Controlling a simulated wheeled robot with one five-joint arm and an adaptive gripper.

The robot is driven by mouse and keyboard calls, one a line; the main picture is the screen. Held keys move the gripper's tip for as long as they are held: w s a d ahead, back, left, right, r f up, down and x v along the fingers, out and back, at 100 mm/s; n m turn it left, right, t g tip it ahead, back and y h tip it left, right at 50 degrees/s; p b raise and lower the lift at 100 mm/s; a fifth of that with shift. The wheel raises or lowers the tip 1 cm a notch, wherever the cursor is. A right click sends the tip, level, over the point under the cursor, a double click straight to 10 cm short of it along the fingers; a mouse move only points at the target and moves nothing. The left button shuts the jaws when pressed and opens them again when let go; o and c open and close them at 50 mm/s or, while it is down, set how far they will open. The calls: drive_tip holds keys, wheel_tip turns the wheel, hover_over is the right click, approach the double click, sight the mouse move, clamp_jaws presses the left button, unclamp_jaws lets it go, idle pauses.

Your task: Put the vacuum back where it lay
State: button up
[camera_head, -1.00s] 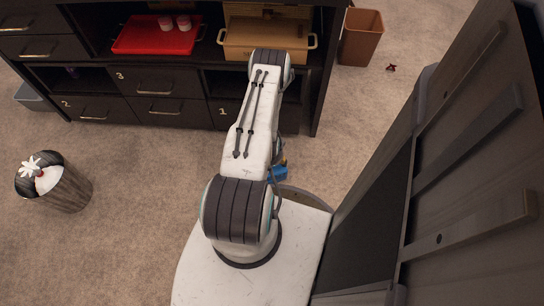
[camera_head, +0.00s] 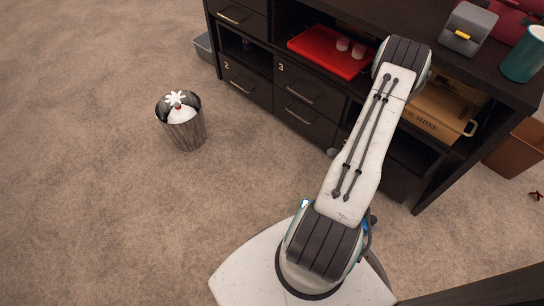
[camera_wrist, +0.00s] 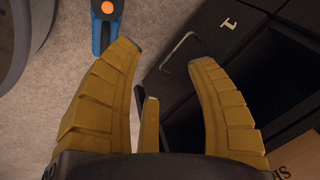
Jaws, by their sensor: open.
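My gripper (camera_wrist: 166,55) is open, its ochre fingers spread with nothing between them. In the wrist view, a blue and grey tool with an orange button (camera_wrist: 107,8), which looks like the vacuum, is cut off by the top edge. It is beyond the left fingertip, seen against the carpet. Most of its body is out of frame, and contact with the floor cannot be made out. In the head view, my arm hides the gripper.
A dark cabinet (camera_head: 260,85) with numbered drawers holds a red tray (camera_head: 330,52) and a wooden crate (camera_head: 430,112). Its drawer front (camera_wrist: 200,40) is close to the right finger. A bin (camera_head: 188,132) stands left and a brown bin (camera_head: 515,150) right.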

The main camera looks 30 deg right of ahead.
drive_tip(key=w+a+r+n+t+y, duration=0.1)
drive_tip(key=w+a+r+n, duration=0.6)
drive_tip(key=r, duration=0.5)
drive_tip(key=w+a+r+n, duration=0.4)
drive_tip(key=w+a+r, duration=0.1)
drive_tip(key=a+r, duration=0.55)
drive_tip(key=s+a+r+n+y, duration=0.1)
drive_tip(key=s+a+r+n, duration=0.4)
drive_tip(key=s+a+r, duration=0.2)
drive_tip(key=s+a+r+n+y, duration=0.1)
drive_tip(key=s+a+r+n, duration=0.5)
drive_tip(key=a, duration=0.6)
drive_tip(key=shift+s+r, duration=0.45)
drive_tip(key=shift+r, duration=0.05)
drive_tip(key=shift+r, duration=0.1)
